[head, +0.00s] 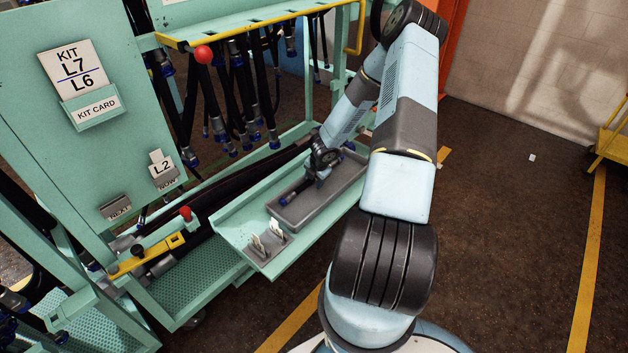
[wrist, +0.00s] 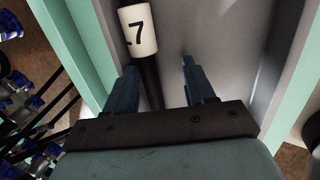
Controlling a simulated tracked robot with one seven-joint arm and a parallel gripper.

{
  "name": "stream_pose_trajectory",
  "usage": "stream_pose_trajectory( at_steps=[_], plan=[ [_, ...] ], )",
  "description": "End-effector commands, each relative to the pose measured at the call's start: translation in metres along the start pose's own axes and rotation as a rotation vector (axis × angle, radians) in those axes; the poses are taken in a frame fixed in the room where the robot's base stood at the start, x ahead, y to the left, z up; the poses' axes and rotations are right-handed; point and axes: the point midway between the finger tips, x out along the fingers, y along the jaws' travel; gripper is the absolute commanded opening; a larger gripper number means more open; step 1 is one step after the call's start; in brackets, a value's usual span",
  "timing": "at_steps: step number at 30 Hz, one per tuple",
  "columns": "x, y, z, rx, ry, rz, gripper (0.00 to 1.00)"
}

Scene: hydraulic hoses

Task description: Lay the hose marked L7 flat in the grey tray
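The hose marked L7 (wrist: 138,30) shows in the wrist view as a dark tube with a white label; only the "7" and part of a letter are readable. It lies along the left side of the grey tray (head: 330,196), whose floor also shows in the wrist view (wrist: 222,40). In the head view a blue-ended dark hose (head: 292,196) lies in the tray, partly hidden by my gripper (head: 321,176). My gripper is low over the tray. In the wrist view its fingers (wrist: 158,84) stand apart, with the hose between them, nearer the left finger and a gap on the right.
Several dark hoses (head: 240,95) hang from the green rack behind the tray.

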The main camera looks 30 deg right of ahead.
Motion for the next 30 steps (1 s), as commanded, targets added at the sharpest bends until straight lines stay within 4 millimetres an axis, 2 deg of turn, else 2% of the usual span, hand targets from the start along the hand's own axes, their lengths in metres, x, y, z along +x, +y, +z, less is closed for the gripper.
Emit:
stream_pose_trajectory(
  at_steps=[11,30],
  plan=[
    [-0.006,0.0,0.0,0.0,0.0,0.0,0.56],
    [-0.093,0.0,0.001,-0.002,-0.003,0.0,0.56]
  ],
)
